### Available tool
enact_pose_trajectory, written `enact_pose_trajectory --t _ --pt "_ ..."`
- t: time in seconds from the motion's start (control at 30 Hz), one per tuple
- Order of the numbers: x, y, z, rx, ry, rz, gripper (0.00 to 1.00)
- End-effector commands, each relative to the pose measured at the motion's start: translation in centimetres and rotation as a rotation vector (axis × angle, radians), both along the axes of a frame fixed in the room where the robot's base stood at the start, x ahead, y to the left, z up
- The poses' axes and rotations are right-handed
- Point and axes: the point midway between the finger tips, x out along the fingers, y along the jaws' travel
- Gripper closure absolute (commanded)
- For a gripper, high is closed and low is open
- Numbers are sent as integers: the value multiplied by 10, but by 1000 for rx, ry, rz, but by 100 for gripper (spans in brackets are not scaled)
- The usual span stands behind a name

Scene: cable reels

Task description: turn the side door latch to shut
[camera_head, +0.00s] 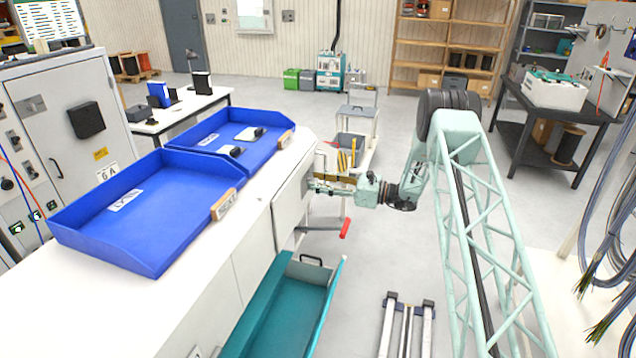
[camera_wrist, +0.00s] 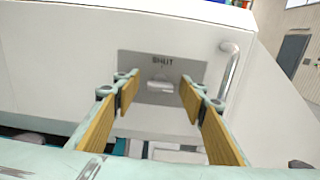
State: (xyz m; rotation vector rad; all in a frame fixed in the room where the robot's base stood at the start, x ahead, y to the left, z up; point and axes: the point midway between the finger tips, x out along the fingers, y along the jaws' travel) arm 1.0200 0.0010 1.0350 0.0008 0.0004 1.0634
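The side door (camera_wrist: 75,60) is a pale panel on the end of the white counter. It carries a grey latch plate (camera_wrist: 140,62) marked SHUT at its top. The small pale latch (camera_wrist: 160,86) sits in the middle of the plate and looks roughly level in the wrist view. My gripper (camera_wrist: 160,95) is open, with one finger on each side of the latch. I cannot tell whether either finger touches it. In the head view my gripper (camera_head: 318,187) reaches left to the counter's side door (camera_head: 292,196), and the latch is too small to make out.
A bar handle (camera_wrist: 230,65) stands right of the plate. Blue trays (camera_head: 150,215) lie on the counter. An open teal drawer (camera_head: 290,310) juts out below. A trolley (camera_head: 352,150) with a grey bin stands behind my gripper.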

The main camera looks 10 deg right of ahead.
Motion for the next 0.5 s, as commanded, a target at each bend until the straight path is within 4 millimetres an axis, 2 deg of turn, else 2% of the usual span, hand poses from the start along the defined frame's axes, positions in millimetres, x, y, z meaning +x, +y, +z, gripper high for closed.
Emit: enact_pose_trajectory --t 0.2,0.5 --pt "0 0 0 0 0 0 62" --pt "0 0 0 0 0 -1 86"
